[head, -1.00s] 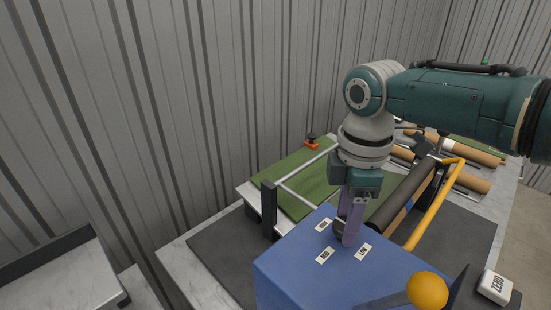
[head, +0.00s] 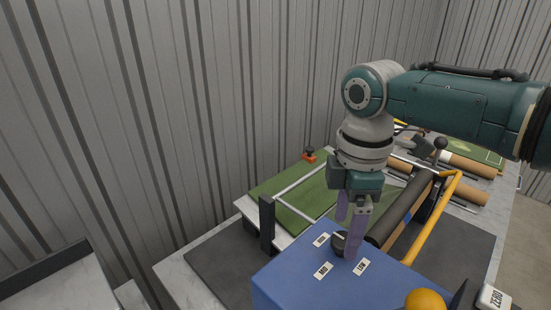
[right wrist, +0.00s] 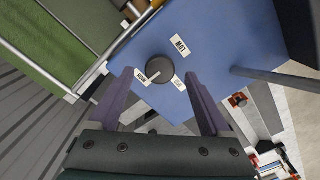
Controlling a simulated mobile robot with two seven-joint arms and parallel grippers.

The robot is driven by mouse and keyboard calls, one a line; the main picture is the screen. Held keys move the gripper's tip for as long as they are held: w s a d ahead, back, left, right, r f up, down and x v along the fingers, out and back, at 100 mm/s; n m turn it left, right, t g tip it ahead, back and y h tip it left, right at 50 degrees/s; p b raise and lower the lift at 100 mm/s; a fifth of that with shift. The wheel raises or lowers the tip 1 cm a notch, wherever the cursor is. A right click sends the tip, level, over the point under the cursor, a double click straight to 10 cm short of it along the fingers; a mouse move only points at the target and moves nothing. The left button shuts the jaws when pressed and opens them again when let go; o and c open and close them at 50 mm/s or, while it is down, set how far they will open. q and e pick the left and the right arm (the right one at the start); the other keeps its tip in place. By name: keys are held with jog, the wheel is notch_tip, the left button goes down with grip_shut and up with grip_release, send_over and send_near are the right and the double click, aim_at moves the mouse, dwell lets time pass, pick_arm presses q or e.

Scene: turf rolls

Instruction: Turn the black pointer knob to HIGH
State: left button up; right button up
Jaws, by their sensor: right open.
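The black pointer knob (head: 339,243) sits on top of the blue box (head: 300,272), with white labels around it. In the right wrist view the knob (right wrist: 160,67) shows a pale pointer mark, directed to the lower left at a nearby label (right wrist: 141,78). The LOW label (right wrist: 181,45) lies at the knob's upper right; the other labels are too small to read surely. My right gripper (head: 347,238) is open, its two purple fingers apart. In the wrist view the knob shows between the fingers; contact cannot be told. My left gripper is not in view.
A yellow ball (head: 426,299) and a white ZERO button (head: 493,298) are at the lower right. A yellow rail (head: 433,217) and a dark roller (head: 401,210) stand behind the box. Green turf (head: 300,200) lies beyond. A corrugated wall closes the left.

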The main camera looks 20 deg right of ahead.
aim_at(344, 239)
notch_tip(344, 239, up, 8)
jog(key=shift+b, duration=0.3)
dwell(0.3)
